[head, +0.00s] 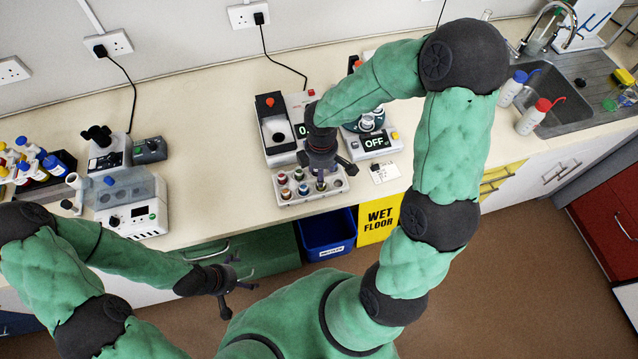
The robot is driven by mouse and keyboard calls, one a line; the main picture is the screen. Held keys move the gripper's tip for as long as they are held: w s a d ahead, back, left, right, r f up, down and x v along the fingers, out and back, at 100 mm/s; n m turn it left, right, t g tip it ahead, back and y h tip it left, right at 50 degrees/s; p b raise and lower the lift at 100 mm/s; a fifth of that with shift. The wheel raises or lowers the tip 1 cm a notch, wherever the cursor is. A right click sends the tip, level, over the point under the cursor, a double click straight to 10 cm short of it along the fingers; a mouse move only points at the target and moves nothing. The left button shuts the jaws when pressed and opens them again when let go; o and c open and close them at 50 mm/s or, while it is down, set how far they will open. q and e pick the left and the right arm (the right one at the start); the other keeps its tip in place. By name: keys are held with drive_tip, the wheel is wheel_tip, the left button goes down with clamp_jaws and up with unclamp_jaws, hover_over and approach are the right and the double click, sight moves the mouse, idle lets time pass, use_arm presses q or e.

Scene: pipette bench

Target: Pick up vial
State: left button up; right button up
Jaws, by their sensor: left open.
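A light grey vial rack (290,200) stands near the bench's front edge and holds several small vials with coloured tops. One vial (282,179) sits at its back left, and another (321,185) stands just below my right gripper. My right gripper (322,172) points down over the rack's right half. Its own body hides its fingertips, so I cannot tell whether it holds a vial. My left gripper (238,300) is open and empty, low in front of the bench and well apart from the rack.
Behind the rack stand a device with a red button (271,104) and one reading "OFF" (378,143). A centrifuge-like machine (132,205) and a tube rack (35,166) are at left. The sink (577,100) and wash bottles (532,118) are at right. Bench between the left machines and rack is clear.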

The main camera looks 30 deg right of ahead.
drive_tip(key=shift+w+d+f+b, duration=0.1)
drive_tip(key=shift+f+b, duration=0.6)
drive_tip(key=shift+f, duration=2.4)
drive_tip(key=c, duration=1)
